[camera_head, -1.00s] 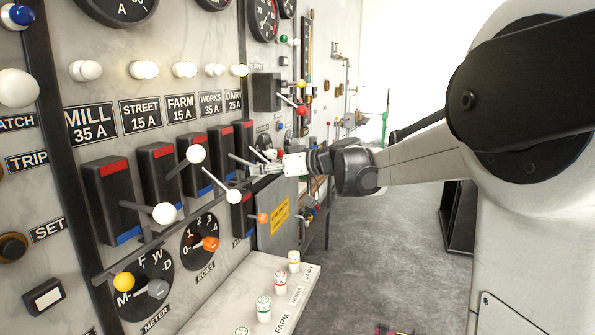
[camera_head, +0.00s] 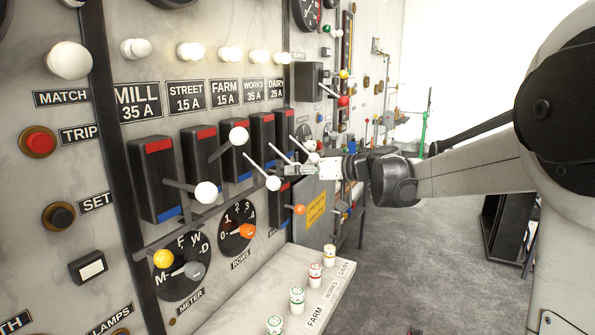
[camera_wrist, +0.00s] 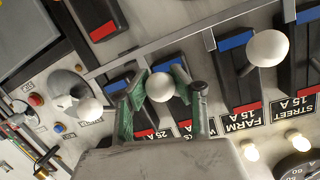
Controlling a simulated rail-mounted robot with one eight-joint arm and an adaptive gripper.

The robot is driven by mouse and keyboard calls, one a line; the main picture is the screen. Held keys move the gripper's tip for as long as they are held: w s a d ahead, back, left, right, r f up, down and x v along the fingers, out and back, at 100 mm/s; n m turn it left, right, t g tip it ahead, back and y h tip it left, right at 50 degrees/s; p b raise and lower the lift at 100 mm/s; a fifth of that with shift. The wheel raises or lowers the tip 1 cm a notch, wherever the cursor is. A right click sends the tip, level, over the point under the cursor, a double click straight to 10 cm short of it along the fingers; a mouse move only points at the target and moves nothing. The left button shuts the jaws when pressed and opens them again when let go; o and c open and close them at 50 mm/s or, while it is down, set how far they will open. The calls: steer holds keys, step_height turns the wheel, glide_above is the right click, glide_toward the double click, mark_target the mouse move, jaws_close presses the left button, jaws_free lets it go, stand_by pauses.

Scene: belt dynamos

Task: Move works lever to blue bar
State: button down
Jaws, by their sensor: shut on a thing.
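The works lever (camera_head: 281,151) is a thin grey rod angled down and out from its dark switch box. Its white ball knob (camera_wrist: 160,88) sits between my gripper's green-lined fingers in the wrist view. My gripper (camera_head: 304,170) is shut on this knob; in the head view it hides the knob. The works box has a red bar (camera_wrist: 207,127) at its upper end and a blue bar (camera_wrist: 164,68) at its lower end. The knob appears close to the blue bar in the wrist view, but their contact cannot be told.
The farm lever (camera_head: 273,183) hangs down to the left of my gripper. The dairy knob (camera_wrist: 90,110) is close on the other side. The street lever (camera_head: 238,136) points up. A ledge with several labelled pegs (camera_head: 297,298) lies below. Open floor is at right.

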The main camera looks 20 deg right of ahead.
steer(key=shift+f, duration=0.15)
steer(key=c, duration=1.3)
jaws_free()
steer(key=shift+c, duration=0.2)
steer(key=shift+d, duration=0.1)
steer(key=v, duration=1.2)
steer(key=shift+s, duration=0.1)
steer(key=s+a+f+m+g+h, duration=0.1)
steer(key=s+a+f+h, duration=0.1)
steer(key=s+a+f, duration=0.4)
steer(key=s+a+f+m+g+h, duration=0.1)
steer(key=s+f+m+g+h, duration=0.15)
steer(key=s, duration=0.65)
steer(key=s+a+f+m+g+h, duration=0.1)
steer(key=s+a+f+h, duration=0.25)
steer(key=s+f, duration=0.3)
steer(key=s+d+f+m+h, duration=0.1)
steer(key=s+f, duration=0.3)
steer(key=s, duration=0.4)
steer(key=shift+s+d+f+h, duration=0.25)
steer(key=shift+d+h, duration=0.45)
steer(key=shift+h, duration=0.2)
